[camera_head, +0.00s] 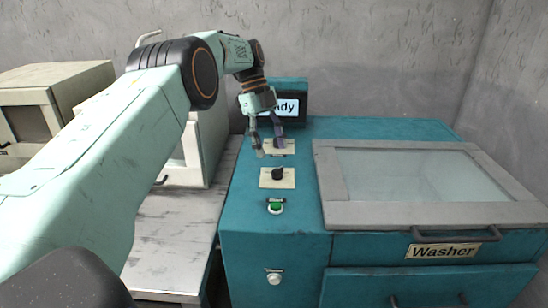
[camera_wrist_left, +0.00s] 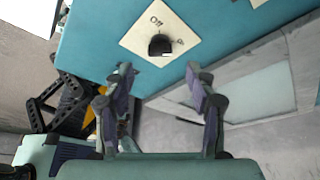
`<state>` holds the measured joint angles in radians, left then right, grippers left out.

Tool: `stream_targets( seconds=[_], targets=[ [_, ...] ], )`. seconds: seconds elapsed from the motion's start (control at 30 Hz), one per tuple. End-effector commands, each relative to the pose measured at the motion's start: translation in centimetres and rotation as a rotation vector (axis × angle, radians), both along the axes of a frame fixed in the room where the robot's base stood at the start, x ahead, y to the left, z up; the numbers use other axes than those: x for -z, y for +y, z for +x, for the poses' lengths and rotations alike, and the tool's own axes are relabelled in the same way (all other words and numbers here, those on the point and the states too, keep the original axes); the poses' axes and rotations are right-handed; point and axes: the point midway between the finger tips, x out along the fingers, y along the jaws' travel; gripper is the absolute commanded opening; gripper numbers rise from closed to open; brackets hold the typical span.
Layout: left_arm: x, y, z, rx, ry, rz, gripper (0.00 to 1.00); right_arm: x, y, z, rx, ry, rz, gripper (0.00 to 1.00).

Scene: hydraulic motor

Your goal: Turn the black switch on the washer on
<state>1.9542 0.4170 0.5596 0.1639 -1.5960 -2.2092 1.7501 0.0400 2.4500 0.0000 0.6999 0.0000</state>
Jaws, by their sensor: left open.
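The teal washer (camera_head: 385,128) stands at centre and right in the head view. A black switch (camera_head: 278,174) sits on a cream plate on its top panel. A second cream plate (camera_head: 285,149) lies behind it, partly hidden by my left gripper (camera_head: 268,147). My left gripper is open and empty, with its fingers pointing down around that rear plate. In the left wrist view, a black knob (camera_wrist_left: 160,46) on a plate marked "Off" lies just beyond the open left fingertips (camera_wrist_left: 160,72), apart from them. My right gripper is not in view.
A green button (camera_head: 275,207) is on the panel in front of the switch, and a pale round knob (camera_head: 274,277) is on the washer's front. A glass lid (camera_head: 420,175) lies to the right. A display (camera_head: 285,108) stands behind my gripper. A grey table (camera_head: 170,245) is at left.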

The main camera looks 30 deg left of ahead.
Motion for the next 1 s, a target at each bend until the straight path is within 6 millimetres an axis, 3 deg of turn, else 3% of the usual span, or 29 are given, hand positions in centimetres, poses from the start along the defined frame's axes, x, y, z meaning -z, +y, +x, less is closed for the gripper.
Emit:
stream_targets(
  seconds=[0.3, 1.0],
  targets=[
    [-1.7, 0.7, 0.2, 0.0, 0.002, 0.0, 0.57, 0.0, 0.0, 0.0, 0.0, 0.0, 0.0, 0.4],
    [-1.8, 0.7, 0.1, 0.0, 0.004, -0.001, 0.57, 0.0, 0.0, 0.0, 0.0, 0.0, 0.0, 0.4]
  ],
)
